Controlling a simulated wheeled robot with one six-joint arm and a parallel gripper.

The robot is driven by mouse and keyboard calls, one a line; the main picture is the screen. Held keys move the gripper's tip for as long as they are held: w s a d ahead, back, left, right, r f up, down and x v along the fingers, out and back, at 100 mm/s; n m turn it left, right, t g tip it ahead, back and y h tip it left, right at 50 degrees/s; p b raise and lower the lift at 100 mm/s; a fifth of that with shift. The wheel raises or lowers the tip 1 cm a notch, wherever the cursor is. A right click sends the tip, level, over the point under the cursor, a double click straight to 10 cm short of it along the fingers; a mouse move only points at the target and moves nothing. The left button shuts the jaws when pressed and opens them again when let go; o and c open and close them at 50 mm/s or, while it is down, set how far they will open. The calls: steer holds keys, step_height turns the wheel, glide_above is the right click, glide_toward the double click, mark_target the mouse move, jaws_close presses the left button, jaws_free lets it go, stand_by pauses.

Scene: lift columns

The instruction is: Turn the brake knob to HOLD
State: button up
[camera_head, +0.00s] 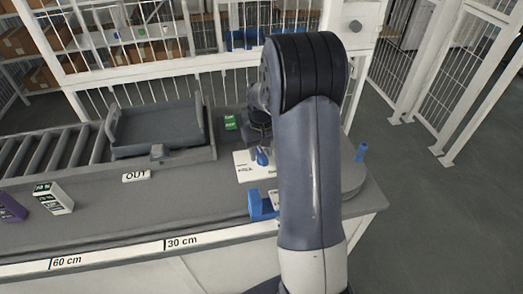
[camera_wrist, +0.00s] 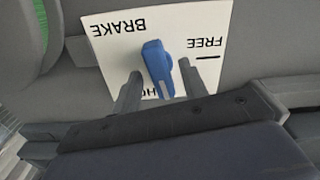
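The blue brake knob (camera_wrist: 155,62) stands on a white plate (camera_wrist: 110,50) lettered BRAKE and FREE, upside down in the wrist view. Part of a third label starting "HO" shows low on the plate, mostly behind a finger. The knob's long body runs roughly up and down there, slightly tilted, its lower end near "HO"; FREE and its black tick lie to the right. My gripper (camera_wrist: 160,72) is open, one finger on each side of the knob with small gaps. In the head view the knob (camera_head: 262,157) and plate (camera_head: 243,168) show left of my arm.
Around the plate on the grey bench (camera_head: 110,215) are a green block (camera_head: 230,122), a blue bracket (camera_head: 261,205), a blue peg (camera_head: 361,152) and an OUT sign (camera_head: 136,176). A grey tray (camera_head: 155,130) sits left, beside rollers (camera_head: 45,150). A white box (camera_head: 53,197) stands front left.

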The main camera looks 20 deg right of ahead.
mark_target(261, 153)
jaws_close()
steer(key=shift+m, duration=1.3)
steer(key=shift+o, duration=0.3)
jaws_free()
steer(key=shift+r, duration=0.15)
step_height(261, 153, up, 11)
steer(key=b, duration=0.1)
steer(key=shift+f, duration=0.2)
